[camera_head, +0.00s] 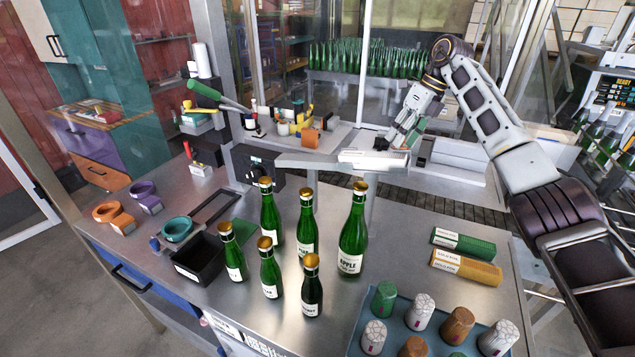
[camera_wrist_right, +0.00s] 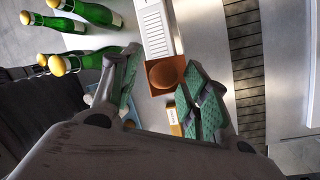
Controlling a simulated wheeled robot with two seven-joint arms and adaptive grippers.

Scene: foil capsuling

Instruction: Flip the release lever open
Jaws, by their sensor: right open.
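My right gripper (camera_head: 398,140) is at the back of the bench, just above the right end of a white slotted plate (camera_head: 365,156). In the right wrist view its green-padded fingers (camera_wrist_right: 160,62) are spread apart with nothing gripped. A brown round-topped part in an orange square frame (camera_wrist_right: 165,73) shows below and between them, next to the slotted plate (camera_wrist_right: 155,28). I cannot tell which is the release lever. My left gripper is out of view.
Several green bottles (camera_head: 352,232) stand mid-bench. A black bin (camera_head: 198,258) and coloured rings (camera_head: 177,229) are at left. Green and yellow boxes (camera_head: 465,267) and a blue tray (camera_head: 352,340) of capped pieces are at right.

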